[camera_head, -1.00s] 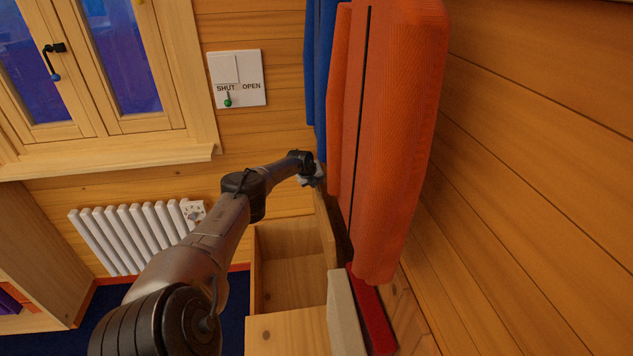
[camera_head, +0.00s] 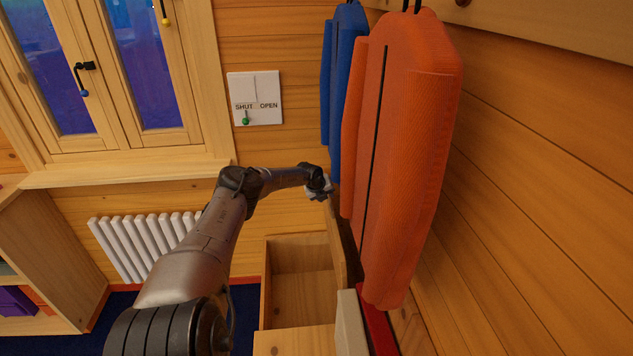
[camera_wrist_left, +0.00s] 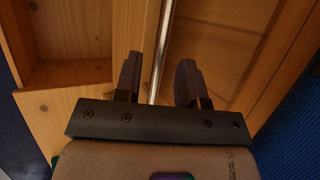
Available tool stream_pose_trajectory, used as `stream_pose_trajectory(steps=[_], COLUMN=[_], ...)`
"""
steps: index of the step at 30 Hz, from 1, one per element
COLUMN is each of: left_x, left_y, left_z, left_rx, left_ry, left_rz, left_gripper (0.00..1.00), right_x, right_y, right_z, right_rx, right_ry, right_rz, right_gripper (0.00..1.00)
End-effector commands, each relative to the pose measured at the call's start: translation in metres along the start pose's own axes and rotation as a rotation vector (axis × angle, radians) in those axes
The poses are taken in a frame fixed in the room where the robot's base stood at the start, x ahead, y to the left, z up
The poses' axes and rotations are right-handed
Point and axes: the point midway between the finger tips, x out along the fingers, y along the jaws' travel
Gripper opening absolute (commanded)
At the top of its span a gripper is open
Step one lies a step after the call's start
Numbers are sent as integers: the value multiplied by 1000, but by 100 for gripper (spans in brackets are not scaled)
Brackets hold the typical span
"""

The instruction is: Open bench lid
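The wooden bench (camera_head: 293,341) stands against the right wall, with an open, empty-looking compartment (camera_head: 300,285). Its lid (camera_head: 338,245) stands raised, nearly upright, beside the hanging clothes and is seen almost edge-on. My left gripper (camera_head: 319,188) is at the top of the lid. In the left wrist view, the fingers of my left gripper (camera_wrist_left: 160,80) are apart, with a thin metal bar (camera_wrist_left: 161,45) running between them. A gap shows between the bar and the right finger. Wooden panels lie behind it. My right gripper is not in view.
Orange (camera_head: 410,170) and blue (camera_head: 347,80) garments hang close beside the lid. A pale block (camera_head: 350,325) and a red item (camera_head: 377,325) lie by the wall. A white radiator (camera_head: 140,245) and a SHUT/OPEN panel (camera_head: 255,98) are on the back wall.

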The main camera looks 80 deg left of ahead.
Motion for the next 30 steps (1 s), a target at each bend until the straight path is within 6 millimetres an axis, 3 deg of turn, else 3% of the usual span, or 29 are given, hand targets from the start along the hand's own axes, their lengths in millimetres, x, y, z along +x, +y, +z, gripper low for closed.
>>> stream_pose_trajectory(steps=[18,30], left_x=[-70,-93], left_y=[-2,-1], left_z=[0,-2], left_rx=[3,1], left_ry=[4,4], left_rz=[5,1], left_gripper=[37,37], right_x=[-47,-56], right_y=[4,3], right_z=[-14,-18], right_rx=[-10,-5], right_ry=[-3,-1], right_rz=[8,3], right_gripper=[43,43])
